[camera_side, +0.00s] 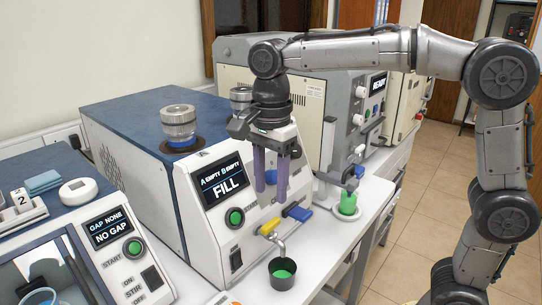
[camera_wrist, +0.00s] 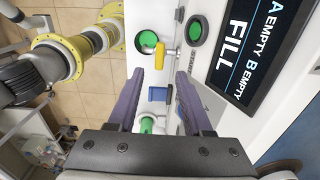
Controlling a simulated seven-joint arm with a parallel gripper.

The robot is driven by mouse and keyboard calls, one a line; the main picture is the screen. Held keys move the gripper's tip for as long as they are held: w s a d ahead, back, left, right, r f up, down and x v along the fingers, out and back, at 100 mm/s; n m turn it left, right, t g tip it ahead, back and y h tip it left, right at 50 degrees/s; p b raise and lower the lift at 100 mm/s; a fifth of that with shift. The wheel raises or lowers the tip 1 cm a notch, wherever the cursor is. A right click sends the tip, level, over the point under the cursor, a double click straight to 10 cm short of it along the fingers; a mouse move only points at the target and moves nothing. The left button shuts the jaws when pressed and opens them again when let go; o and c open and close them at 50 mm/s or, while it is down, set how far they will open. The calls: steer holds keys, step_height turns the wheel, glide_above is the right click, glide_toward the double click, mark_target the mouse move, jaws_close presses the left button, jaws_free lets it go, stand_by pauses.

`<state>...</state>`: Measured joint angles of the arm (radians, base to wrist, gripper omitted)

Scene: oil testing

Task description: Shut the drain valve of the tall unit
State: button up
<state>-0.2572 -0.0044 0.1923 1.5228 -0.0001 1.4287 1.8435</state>
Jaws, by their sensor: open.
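The tall grey unit (camera_side: 345,115) stands behind the blue-topped FILL unit, with a lit display and knobs on its front. In the wrist view the yellow lever (camera_wrist: 160,55) is beyond my fingertips and the blue lever (camera_wrist: 160,94) shows between the fingers. My gripper (camera_side: 271,193) is open and empty, fingers down, above these levers.
A dark cup with green liquid (camera_side: 282,273) stands under the yellow lever's spout, near the counter's front edge. A GAP unit (camera_side: 125,262) is at the lower left. Clear white counter (camera_side: 325,236) lies right of the cup.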

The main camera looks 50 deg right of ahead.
step_height(320, 180, up, 6)
steer(key=shift+r, duration=0.2)
steer(key=s+d+r+n+t, duration=0.1)
steer(key=s+d+t, duration=0.1)
steer(key=s+d, duration=0.7)
steer(key=s+f+n+t, duration=0.3)
steer(key=s+f+n, duration=0.5)
steer(key=f+n, duration=0.5)
steer(key=shift+s+n+t, duration=0.3)
steer(key=shift+s+n, duration=0.1)
steer(key=shift+n, duration=1.7)
